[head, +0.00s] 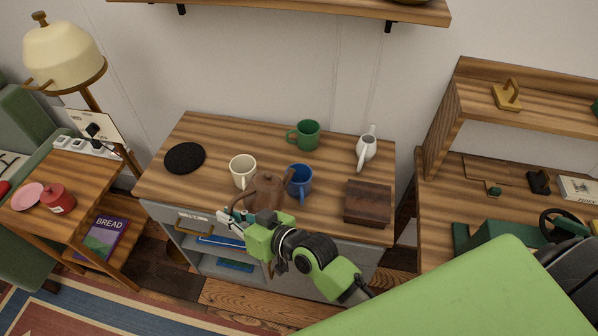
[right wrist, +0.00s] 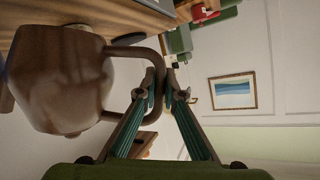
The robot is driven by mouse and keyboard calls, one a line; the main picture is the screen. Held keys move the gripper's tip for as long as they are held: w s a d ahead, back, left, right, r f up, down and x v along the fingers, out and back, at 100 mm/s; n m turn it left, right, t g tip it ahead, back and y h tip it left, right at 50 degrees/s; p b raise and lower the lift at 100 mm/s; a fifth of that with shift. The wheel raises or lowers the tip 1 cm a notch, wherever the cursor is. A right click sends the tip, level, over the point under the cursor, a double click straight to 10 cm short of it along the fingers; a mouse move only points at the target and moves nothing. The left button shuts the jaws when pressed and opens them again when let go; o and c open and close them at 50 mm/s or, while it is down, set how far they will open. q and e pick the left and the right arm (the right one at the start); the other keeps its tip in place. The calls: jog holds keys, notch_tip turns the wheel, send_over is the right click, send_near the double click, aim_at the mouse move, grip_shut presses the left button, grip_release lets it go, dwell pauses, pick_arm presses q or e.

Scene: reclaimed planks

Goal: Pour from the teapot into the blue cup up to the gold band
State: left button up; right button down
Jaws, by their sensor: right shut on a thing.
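The brown teapot (head: 266,191) is at the front middle of the wooden cabinet top, with its spout side toward the blue cup. My right gripper (head: 230,218) is shut on the teapot's handle, at the pot's left. In the right wrist view, the fingers (right wrist: 160,88) close around the handle beside the round teapot body (right wrist: 62,80). The blue cup (head: 300,180) stands upright just right of the teapot, its handle toward the front. Its gold band and the level inside cannot be made out. My left gripper is not in view.
A cream mug (head: 242,170) stands close behind the teapot's left, and a green mug (head: 308,134) behind the blue cup. A white pitcher (head: 366,150) and a dark wooden box (head: 368,203) stand at the right. A black round mat (head: 184,158) lies at the left.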

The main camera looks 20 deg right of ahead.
aim_at(238, 196)
jog(key=shift+w+r, duration=0.1)
jog(key=shift+r, duration=0.6)
jog(key=shift+d+r, duration=0.1)
jog(key=shift+d, duration=0.05)
jog(key=shift+w+d+r, duration=0.15)
jog(key=shift+r, duration=0.1)
jog(key=shift+m+y, duration=0.6)
jog(key=shift+m, duration=0.3)
jog(key=shift+w+d+r, duration=0.3)
jog(key=shift+d+r, duration=0.35)
jog(key=shift+r, duration=0.35)
jog(key=shift+w+d+r, duration=0.25)
jog(key=shift+d+r, duration=0.4)
jog(key=shift+r, duration=0.3)
dwell(4.1)
